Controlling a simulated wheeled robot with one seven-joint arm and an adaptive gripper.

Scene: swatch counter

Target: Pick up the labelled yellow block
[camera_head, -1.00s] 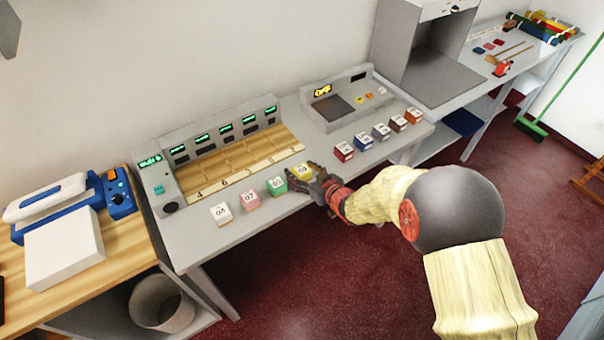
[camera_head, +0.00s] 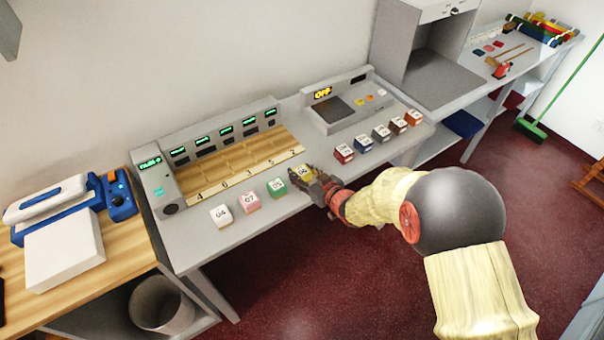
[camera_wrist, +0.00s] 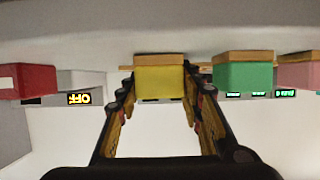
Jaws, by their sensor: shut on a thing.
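The yellow block (camera_head: 303,172) has a white labelled top and is at the front edge of the grey counter (camera_head: 224,248). My gripper (camera_head: 312,179) reaches it from the front right and is shut on it. In the wrist view the yellow block (camera_wrist: 159,79) sits between the two fingers of my gripper (camera_wrist: 160,92). The fingers hide part of the block in the head view. I cannot tell whether the block is clear of the counter.
Green (camera_head: 277,188), pink (camera_head: 250,203) and white (camera_head: 221,215) blocks stand left of it. A red block (camera_head: 344,153) and several others stand right. Behind is a slotted wooden rack (camera_head: 240,158); a grey device (camera_head: 340,105) stands further right.

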